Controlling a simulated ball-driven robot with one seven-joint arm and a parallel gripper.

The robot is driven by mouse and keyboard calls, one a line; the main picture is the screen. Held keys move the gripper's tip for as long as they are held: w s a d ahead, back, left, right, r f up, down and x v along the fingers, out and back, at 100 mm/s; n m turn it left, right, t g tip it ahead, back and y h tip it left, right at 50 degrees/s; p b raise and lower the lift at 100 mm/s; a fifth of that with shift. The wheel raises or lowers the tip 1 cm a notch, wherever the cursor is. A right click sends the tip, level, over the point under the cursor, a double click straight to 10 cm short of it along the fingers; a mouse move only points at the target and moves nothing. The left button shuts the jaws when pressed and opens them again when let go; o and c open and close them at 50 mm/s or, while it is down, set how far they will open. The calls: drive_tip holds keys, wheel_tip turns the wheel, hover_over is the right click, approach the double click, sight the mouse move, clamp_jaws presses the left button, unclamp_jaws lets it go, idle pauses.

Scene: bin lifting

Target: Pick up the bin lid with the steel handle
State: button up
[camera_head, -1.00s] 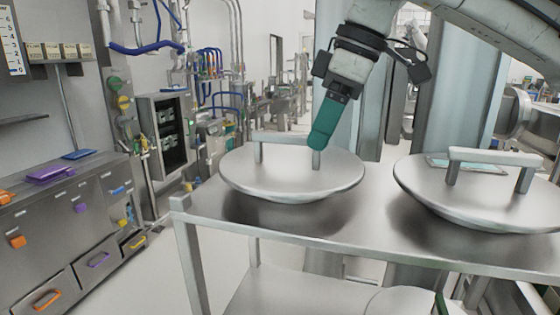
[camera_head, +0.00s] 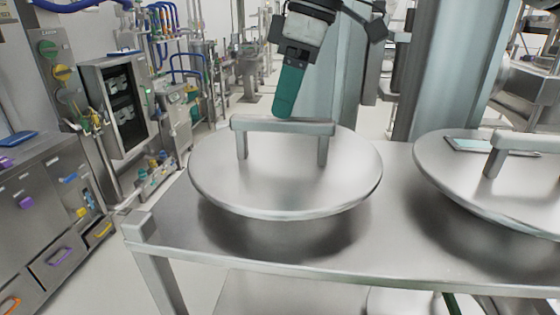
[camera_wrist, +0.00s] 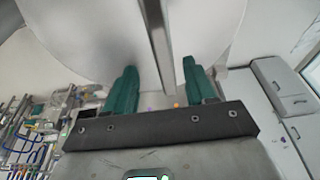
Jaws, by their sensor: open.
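A round steel bin lid (camera_head: 285,187) lies on the steel table at the middle of the head view, with a bar-shaped steel handle (camera_head: 283,127) on two posts. My gripper (camera_head: 288,105) is just behind and above the handle; only one green finger shows clearly there. In the wrist view my gripper (camera_wrist: 158,78) is open, its two green fingers apart. The handle bar (camera_wrist: 158,45) runs between the fingers' lines, nearer the right finger, and the lid (camera_wrist: 90,38) fills the upper part. I cannot tell whether a finger touches the handle.
A second steel lid (camera_head: 500,190) with a similar handle (camera_head: 515,143) and a flat pale item lies to the right on the same table (camera_head: 390,245). Drawers (camera_head: 50,250) and lab equipment stand at the left. A pale column stands behind the table.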

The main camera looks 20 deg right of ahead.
sight(278, 132)
drive_tip(key=shift+s+p+x, duration=0.15)
drive_tip(key=shift+p+x, duration=0.2)
drive_tip(key=shift+x, duration=1.25)
drive_tip(key=shift+s+p+x, duration=0.2)
drive_tip(key=shift+p+x, duration=0.1)
drive_tip(key=shift+x, duration=1.25)
drive_tip(key=shift+f, duration=0.25)
drive_tip(key=shift+c, duration=0.4)
clamp_jaws()
drive_tip(key=shift+w+r, duration=0.15)
